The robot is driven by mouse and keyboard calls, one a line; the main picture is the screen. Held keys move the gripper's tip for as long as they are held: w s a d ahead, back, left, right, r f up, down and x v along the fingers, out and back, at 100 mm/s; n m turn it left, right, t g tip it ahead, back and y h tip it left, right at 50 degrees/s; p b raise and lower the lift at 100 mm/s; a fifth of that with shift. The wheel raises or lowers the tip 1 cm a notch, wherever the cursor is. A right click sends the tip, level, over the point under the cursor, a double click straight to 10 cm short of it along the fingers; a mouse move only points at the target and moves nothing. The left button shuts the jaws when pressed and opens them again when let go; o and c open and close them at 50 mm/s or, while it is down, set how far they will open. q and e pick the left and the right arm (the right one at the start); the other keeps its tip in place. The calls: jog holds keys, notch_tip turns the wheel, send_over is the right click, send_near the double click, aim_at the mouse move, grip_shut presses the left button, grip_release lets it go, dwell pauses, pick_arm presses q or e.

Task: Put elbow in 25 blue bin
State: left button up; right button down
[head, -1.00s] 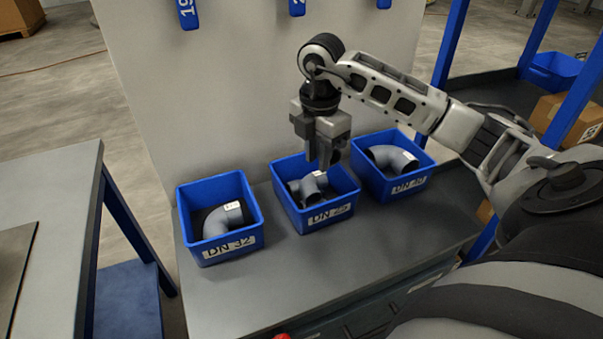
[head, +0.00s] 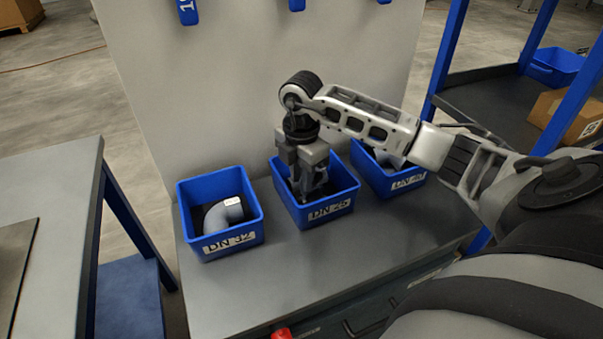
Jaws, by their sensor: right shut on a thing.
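The blue bin labelled DN 25 (head: 330,212) stands in the middle of a row of three on the grey bench. My right gripper (head: 308,188) reaches down into it from above, with the fingers inside the bin walls. It is shut on a grey pipe piece, the elbow, which shows only in small part between and below the fingers. The fingers and bin wall hide its shape, and I cannot tell whether it touches the bin floor or other fittings. My left gripper is not in view.
A blue bin labelled DN 32 (head: 230,242) with a grey elbow (head: 224,214) stands to the left. Another blue bin (head: 400,183) stands close on the right, partly behind my arm. A pale upright panel (head: 200,90) rises behind. Bare bench (head: 290,270) lies in front.

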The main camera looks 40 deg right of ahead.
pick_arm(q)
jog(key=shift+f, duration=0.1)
pick_arm(e)
jog(key=shift+f, duration=0.35)
jog(key=c, duration=1.2)
grip_release()
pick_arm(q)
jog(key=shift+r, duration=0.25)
pick_arm(e)
jog(key=shift+r, duration=0.15)
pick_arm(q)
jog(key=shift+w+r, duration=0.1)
pick_arm(e)
notch_tip(320, 180, up, 13)
jog(key=shift+f, duration=0.2)
